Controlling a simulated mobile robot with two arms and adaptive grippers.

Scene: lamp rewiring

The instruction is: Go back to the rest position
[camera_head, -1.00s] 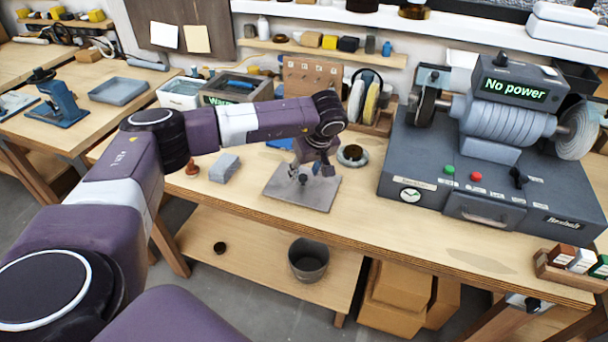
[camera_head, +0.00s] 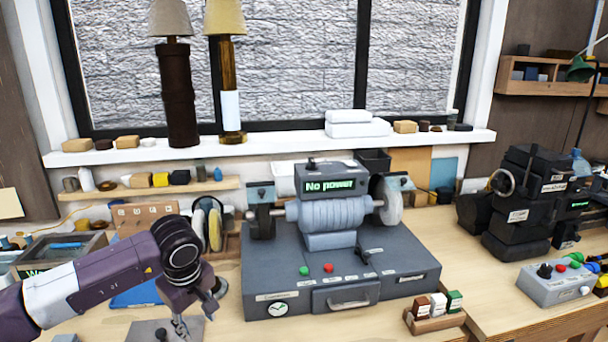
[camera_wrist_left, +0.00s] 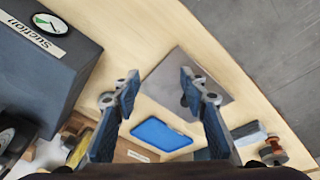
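My left gripper (camera_head: 195,318) is at the lower left of the head view, above the bench beside the grey machine. In the left wrist view the two fingers of this gripper (camera_wrist_left: 161,84) stand apart with nothing between them. A flat grey plate (camera_wrist_left: 196,88) lies on the bench below and beyond the fingers; part of it also shows at the bottom of the head view (camera_head: 150,331). My right gripper is in neither view.
A grey machine (camera_head: 340,258) reading "No power" stands right of my left gripper. A blue pad (camera_wrist_left: 160,135) and a grey block (camera_wrist_left: 249,133) lie on the bench. Two lamps (camera_head: 177,90) (camera_head: 230,85) stand on the windowsill. A small box rack (camera_head: 435,318) sits near the front edge.

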